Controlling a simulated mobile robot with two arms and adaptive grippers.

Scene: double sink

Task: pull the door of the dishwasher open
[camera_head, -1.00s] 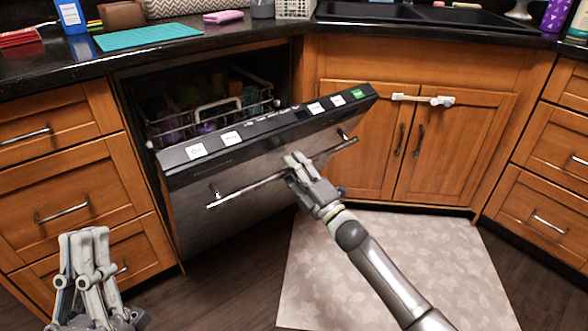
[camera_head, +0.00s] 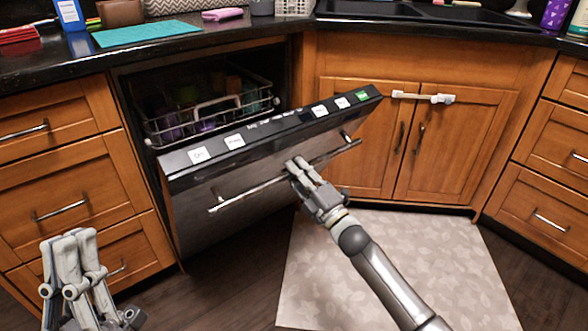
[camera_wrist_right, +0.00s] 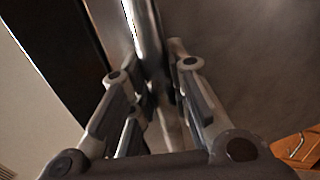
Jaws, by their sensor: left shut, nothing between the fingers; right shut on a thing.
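The dishwasher door (camera_head: 230,208) is partly open. It tilts outward from the top, with the dark control strip along its upper edge. My right gripper (camera_head: 297,168) is shut on the door's metal bar handle (camera_head: 250,194), right of the handle's middle. In the right wrist view the handle (camera_wrist_right: 146,40) runs down between the fingers of the right gripper (camera_wrist_right: 150,95). My left gripper (camera_head: 72,245) is shut and empty at the lower left, in front of the left drawers and apart from the door.
A dish rack (camera_head: 268,100) with several dishes shows inside the dishwasher. Wooden drawers (camera_head: 65,185) stand left, and a sink cabinet with a white latch (camera_head: 422,97) stands right. A light patterned mat (camera_head: 400,265) lies on the floor below.

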